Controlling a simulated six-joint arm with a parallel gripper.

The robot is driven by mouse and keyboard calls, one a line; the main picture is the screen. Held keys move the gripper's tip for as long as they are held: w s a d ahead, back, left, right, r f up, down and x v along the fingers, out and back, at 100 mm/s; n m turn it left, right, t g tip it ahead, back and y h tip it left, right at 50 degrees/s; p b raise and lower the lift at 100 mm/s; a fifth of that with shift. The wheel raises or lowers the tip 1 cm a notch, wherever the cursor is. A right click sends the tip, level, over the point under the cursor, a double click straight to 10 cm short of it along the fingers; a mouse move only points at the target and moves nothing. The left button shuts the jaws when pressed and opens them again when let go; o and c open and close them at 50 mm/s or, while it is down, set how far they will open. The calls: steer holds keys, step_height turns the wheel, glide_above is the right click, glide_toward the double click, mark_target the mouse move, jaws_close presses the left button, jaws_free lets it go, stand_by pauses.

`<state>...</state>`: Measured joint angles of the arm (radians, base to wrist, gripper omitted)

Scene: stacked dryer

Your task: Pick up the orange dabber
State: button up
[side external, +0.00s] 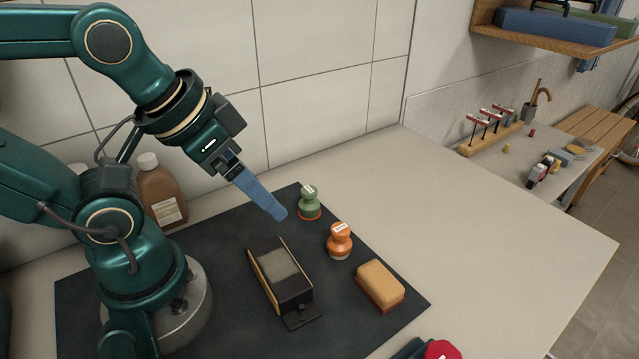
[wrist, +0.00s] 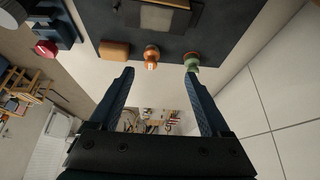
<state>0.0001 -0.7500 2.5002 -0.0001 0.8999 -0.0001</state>
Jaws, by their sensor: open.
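The orange dabber (side external: 340,241) stands upright on the dark mat, with a pale label on its knob. In the wrist view the orange dabber (wrist: 151,56) shows beyond the fingertips, between their lines. A green dabber (side external: 309,203) stands behind it on the mat, and in the wrist view the green dabber (wrist: 192,61) is close to the line of the right fingertip. My gripper (side external: 278,213) has blue fingers and is above the mat, left of both dabbers in the side view. In the wrist view my gripper (wrist: 160,72) is open, with nothing between its fingers.
The dark mat (side external: 215,262) also holds a black block-like tool (side external: 281,277) and a tan-topped sponge or brush (side external: 380,285). A brown bottle (side external: 161,190) stands by the tiled wall. A red-topped item (side external: 442,349) is at the front edge. The counter (side external: 480,230) on the right is clear.

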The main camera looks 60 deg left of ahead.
steer(key=m+g, duration=0.2)
steer(key=g, duration=0.1)
glide_above(340, 228)
steer(key=f, duration=0.4)
steer(key=shift+s+a+f, duration=0.2)
steer(key=shift+f, duration=0.2)
step_height(340, 228, down, 4)
steer(key=shift+d+r+g, duration=0.15)
steer(key=shift+g, duration=0.35)
steer(key=shift+f, duration=0.7)
steer(key=shift+w+f, duration=0.15)
steer(key=shift+f, duration=0.9)
steer(key=shift+w+f, duration=0.1)
steer(key=shift+f, duration=0.9)
